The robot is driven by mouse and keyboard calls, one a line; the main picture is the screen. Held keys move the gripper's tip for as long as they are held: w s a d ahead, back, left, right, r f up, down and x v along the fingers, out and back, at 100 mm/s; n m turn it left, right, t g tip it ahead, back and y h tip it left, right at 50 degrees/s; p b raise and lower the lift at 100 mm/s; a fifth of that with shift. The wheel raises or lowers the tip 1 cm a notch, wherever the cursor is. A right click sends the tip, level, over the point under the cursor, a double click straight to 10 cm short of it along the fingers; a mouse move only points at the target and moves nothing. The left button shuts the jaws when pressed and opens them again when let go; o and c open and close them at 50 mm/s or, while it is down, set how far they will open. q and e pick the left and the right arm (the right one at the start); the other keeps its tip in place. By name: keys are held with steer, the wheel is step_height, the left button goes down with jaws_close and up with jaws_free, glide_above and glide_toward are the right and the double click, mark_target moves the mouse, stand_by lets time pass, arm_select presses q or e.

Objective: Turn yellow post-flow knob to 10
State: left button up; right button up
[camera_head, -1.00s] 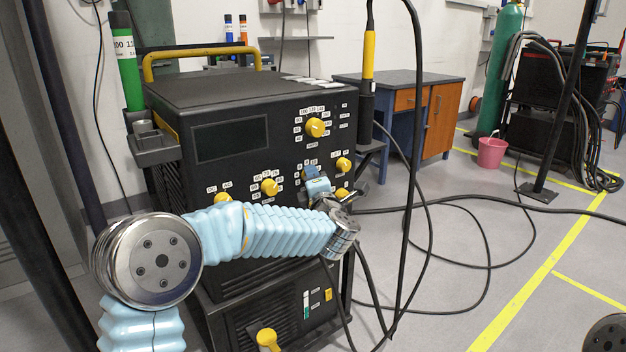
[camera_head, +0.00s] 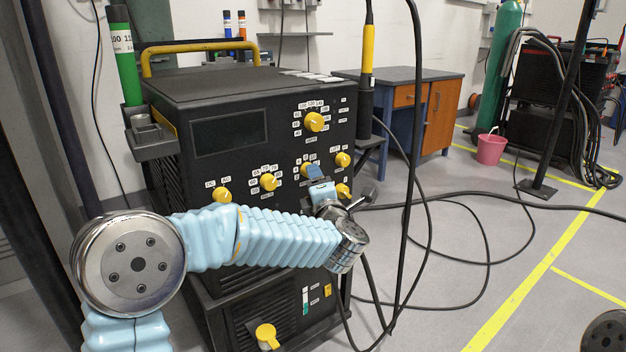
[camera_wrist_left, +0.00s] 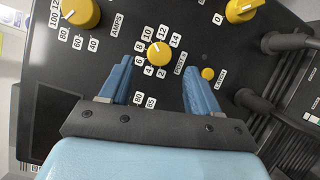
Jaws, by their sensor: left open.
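The yellow post-flow knob (camera_wrist_left: 159,54) shows in the left wrist view on the black front panel, ringed by white number labels from 2 to 14. Its pointer direction is too small to read. My left gripper (camera_wrist_left: 157,72) is open, with one blue finger on each side of and just below the knob in that picture; I see no contact. In the head view the knob (camera_head: 305,170) is partly hidden behind my left gripper (camera_head: 316,176). My right gripper is not in view.
The black machine (camera_head: 230,90) carries other yellow knobs, including the amps knob (camera_head: 314,122) and a small knob (camera_wrist_left: 208,74) close to my right-hand finger in the wrist view. Thick black cables (camera_wrist_left: 285,42) plug in at the right. A torch (camera_head: 367,70) stands beside the machine.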

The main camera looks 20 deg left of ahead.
arm_select(q)
steer(key=v, duration=0.9)
steer(key=shift+b, duration=0.4)
steer(key=shift+f, duration=0.1)
steer(key=w+d+f+m+g+h+p, duration=0.1)
steer(key=w+f+m+h, duration=0.15)
steer(key=f+m, duration=0.4)
steer(key=w+d+f+m+g+h+p, duration=0.1)
steer(key=f+m+h+p, duration=0.2)
steer(key=f, duration=0.7)
steer(key=s+f+m+g+h, duration=0.2)
steer(key=s+f+m, duration=0.1)
steer(key=f, duration=0.4)
steer(key=s+f+m+g+h, duration=0.2)
steer(key=f+m, duration=0.1)
steer(key=f, duration=0.4)
steer(key=s+f+m+g+h+p, duration=0.1)
steer(key=s+f+m+g, duration=0.3)
steer(key=s+f, duration=0.3)
steer(key=s+f+m+g+h+p, duration=0.1)
steer(key=s+f+m+g, duration=0.3)
steer(key=s, duration=1.3)
step_height(320, 180, down, 5)
steer(key=shift+d+r+g+h, duration=0.15)
steer(key=shift+d+g+h, duration=0.15)
steer(key=shift+g+h, duration=0.4)
steer(key=shift+m, duration=0.25)
